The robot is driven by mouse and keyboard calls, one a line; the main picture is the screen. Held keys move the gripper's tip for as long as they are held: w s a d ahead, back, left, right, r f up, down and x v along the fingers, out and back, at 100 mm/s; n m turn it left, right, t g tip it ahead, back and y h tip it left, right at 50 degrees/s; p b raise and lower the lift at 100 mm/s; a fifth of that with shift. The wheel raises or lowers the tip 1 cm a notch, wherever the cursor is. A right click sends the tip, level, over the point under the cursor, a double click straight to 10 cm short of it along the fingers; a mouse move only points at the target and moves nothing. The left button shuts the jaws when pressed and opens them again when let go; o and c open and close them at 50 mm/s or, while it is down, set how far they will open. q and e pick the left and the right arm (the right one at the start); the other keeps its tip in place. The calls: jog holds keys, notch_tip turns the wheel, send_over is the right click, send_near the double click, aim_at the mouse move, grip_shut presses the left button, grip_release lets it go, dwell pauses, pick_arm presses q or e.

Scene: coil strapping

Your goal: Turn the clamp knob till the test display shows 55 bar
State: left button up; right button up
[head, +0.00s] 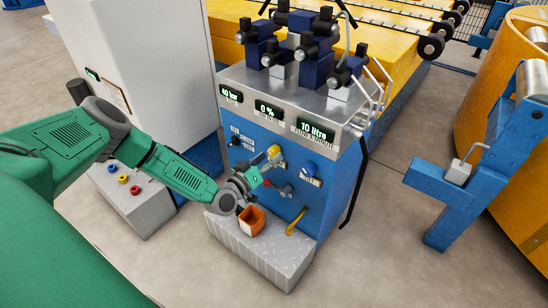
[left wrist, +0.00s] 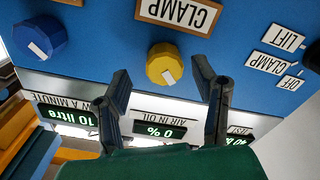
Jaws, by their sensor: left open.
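The yellow clamp knob (head: 274,152) is on the blue front of the test stand, and shows larger in the left wrist view (left wrist: 164,64) below an upside-down CLAMP label (left wrist: 180,12). Its pale mark runs slanted. My left gripper (head: 264,168) is open, its fingers pointing at the knob. In the left wrist view the fingertips lie on either side of the knob with gaps; contact is not seen. The test display (head: 230,93) seems to read 40 bar; its digits are small. It is partly cut off in the left wrist view (left wrist: 240,141). My right gripper is not in view.
A blue knob (head: 309,169) sits right of the clamp knob. Other displays read 0 % (head: 268,110) and 10 litre (head: 315,131). An orange open box (head: 251,220) stands on the metal step (head: 270,255) below my gripper. A white cabinet (head: 140,70) stands left.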

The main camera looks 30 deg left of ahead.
pick_arm(q)
jog(key=shift+w+a+f, duration=0.1)
jog(key=shift+w+a, duration=0.15)
jog(key=shift+w, duration=0.35)
jog(key=shift+w+a+f, duration=0.1)
jog(key=shift+w+a, duration=0.1)
jog(key=shift+w, duration=0.4)
jog(key=shift+d+r, duration=0.15)
jog(key=shift+d, duration=0.25)
jog(key=c, duration=1.1)
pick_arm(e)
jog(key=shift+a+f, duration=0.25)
pick_arm(q)
jog(key=shift+a, duration=0.2)
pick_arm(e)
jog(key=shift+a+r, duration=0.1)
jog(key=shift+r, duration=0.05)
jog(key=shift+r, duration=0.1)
